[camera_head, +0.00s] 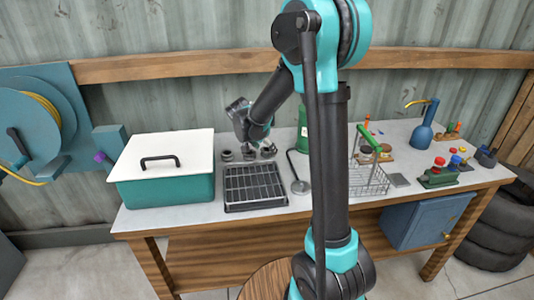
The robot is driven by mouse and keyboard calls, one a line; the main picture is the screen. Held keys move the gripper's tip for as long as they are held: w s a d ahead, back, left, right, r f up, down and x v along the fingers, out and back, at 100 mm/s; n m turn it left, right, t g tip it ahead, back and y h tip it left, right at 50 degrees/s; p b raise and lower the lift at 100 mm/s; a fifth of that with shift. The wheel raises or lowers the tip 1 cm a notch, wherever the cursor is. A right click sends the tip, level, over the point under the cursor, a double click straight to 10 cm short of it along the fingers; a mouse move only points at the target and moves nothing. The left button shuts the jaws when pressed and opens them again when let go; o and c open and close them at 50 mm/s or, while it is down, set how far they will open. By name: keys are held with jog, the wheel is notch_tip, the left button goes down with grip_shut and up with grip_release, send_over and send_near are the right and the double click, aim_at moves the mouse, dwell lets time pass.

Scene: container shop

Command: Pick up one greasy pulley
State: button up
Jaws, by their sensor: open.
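Several small dark grey pulleys stand in a row at the back of the workbench, behind a black slotted tray. One pulley (227,156) is at the left of the row, one (248,154) in the middle and one (268,150) at the right. They are too small to tell which are greasy. My gripper (243,132) is open, just above and behind the row. Its fingers show only small and partly hidden by my wrist, and I see nothing held in it.
A teal box with a white lid (160,150) stands left of the black tray (254,186). A green container (304,132), a round-based stand (300,187) and a wire basket (368,180) are to the right. My arm hides part of the bench (290,209).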

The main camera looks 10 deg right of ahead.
jog(key=shift+w+d+f, duration=0.2)
jog(key=shift+f, duration=0.25)
jog(key=c, duration=1.2)
jog(key=shift+r, duration=0.15)
